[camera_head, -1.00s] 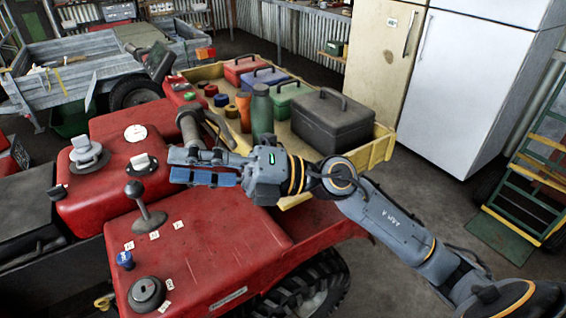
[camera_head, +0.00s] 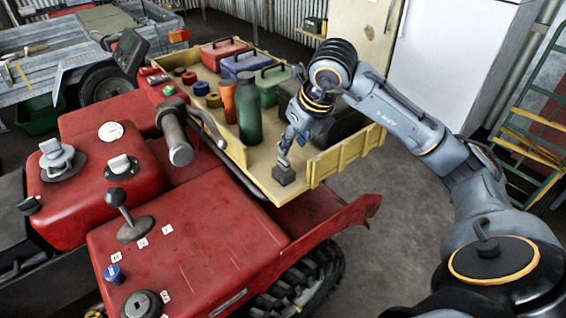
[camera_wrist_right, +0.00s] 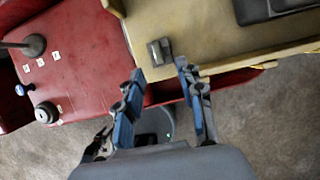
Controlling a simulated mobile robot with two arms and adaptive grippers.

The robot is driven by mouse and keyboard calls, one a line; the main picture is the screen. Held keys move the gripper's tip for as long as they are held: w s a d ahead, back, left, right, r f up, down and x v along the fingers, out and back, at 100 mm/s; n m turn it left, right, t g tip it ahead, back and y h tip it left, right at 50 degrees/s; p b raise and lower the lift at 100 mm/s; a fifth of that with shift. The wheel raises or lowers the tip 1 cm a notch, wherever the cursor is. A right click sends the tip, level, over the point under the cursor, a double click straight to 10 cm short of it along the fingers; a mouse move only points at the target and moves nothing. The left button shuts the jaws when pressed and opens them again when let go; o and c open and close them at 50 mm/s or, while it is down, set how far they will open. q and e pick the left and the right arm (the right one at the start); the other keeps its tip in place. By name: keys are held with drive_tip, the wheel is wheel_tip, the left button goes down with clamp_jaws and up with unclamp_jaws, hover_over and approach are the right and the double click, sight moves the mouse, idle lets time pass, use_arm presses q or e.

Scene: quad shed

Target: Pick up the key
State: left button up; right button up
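A small dark grey block (camera_head: 284,175) sits on the near edge of the yellow cargo bed; it also shows in the right wrist view (camera_wrist_right: 159,52). It may be the key, but its shape is too small to tell, and I make out no other clear key. My right gripper (camera_head: 286,152) points down just above this block. In the right wrist view my right gripper (camera_wrist_right: 158,78) is open, its blue-padded fingers apart with nothing between them. The block lies beyond the fingertips. My left gripper is not in view.
The yellow cargo bed (camera_head: 318,170) holds a green bottle (camera_head: 249,112), an orange bottle, several toolboxes and small round pieces. The dark toolbox (camera_head: 345,122) is partly behind my right arm. The red vehicle hood (camera_head: 190,240), with a lever and knobs, lies in front.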

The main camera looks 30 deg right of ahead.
sight(284, 159)
drive_tip(key=x, duration=0.3)
drive_tip(key=p+x, duration=0.1)
drive_tip(key=x, duration=0.3)
drive_tip(key=shift+w+a+p, duration=0.15)
drive_tip(key=shift+a+p, duration=0.05)
drive_tip(key=shift+p, duration=0.15)
drive_tip(key=shift+w+f, duration=0.25)
drive_tip(key=shift+f, duration=0.3)
clamp_jaws()
